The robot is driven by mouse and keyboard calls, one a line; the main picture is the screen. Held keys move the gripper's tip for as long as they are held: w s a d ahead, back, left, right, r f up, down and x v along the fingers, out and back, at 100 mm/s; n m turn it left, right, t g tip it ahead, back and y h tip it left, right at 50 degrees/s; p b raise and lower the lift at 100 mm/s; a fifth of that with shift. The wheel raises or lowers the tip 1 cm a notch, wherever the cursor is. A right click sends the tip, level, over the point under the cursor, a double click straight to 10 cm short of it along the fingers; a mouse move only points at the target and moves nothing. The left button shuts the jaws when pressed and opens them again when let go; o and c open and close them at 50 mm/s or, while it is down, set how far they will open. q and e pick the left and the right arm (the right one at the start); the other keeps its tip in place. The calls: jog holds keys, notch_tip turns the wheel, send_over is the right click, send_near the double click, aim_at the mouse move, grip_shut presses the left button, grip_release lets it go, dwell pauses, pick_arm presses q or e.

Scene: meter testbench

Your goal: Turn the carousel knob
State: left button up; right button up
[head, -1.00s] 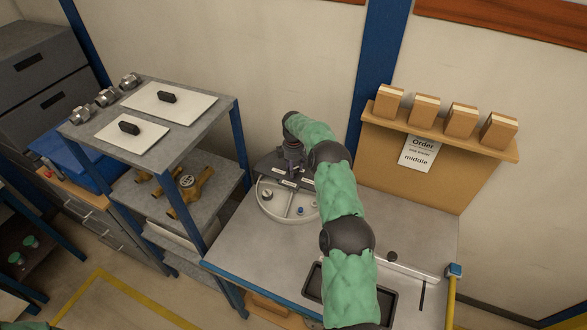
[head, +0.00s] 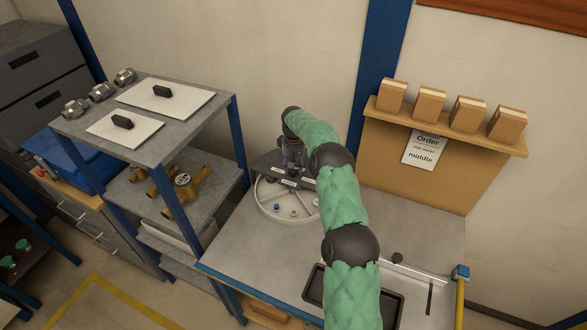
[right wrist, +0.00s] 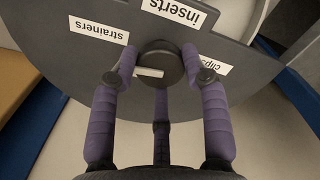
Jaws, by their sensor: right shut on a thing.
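The carousel (head: 268,207) is a round light-grey tray on the bench, with small parts in its compartments and a dark cover over its back part. The dark round knob (right wrist: 157,66) stands on the cover in the right wrist view, with a pale bar mark on it. My right gripper (right wrist: 160,75) is shut on the knob, its purple fingers around it. In the head view the right gripper (head: 292,160) is above the carousel and hides the knob. Labels "strainers" (right wrist: 95,30), "inserts" (right wrist: 180,10) and "clips" (right wrist: 214,68) are on the cover. My left gripper is out of view.
A grey shelf unit (head: 190,150) with brass meter bodies (head: 183,187) stands left of the bench. A board with an order note (head: 425,150) reading "middle" and several boxes (head: 430,103) is at the back right. A black tray (head: 393,309) lies at the front.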

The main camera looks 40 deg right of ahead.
jog(key=m+b, duration=0.1)
jog(key=m, duration=0.3)
jog(key=shift+f+m, duration=0.1)
jog(key=shift+m, duration=0.2)
jog(key=m, duration=0.4)
jog(key=shift+m, duration=0.3)
jog(key=m, duration=0.5)
jog(key=shift+b, duration=0.4)
jog(key=m, duration=0.4)
jog(key=shift+m, duration=0.6)
jog(key=o, duration=1.1)
jog(key=shift+o, duration=0.2)
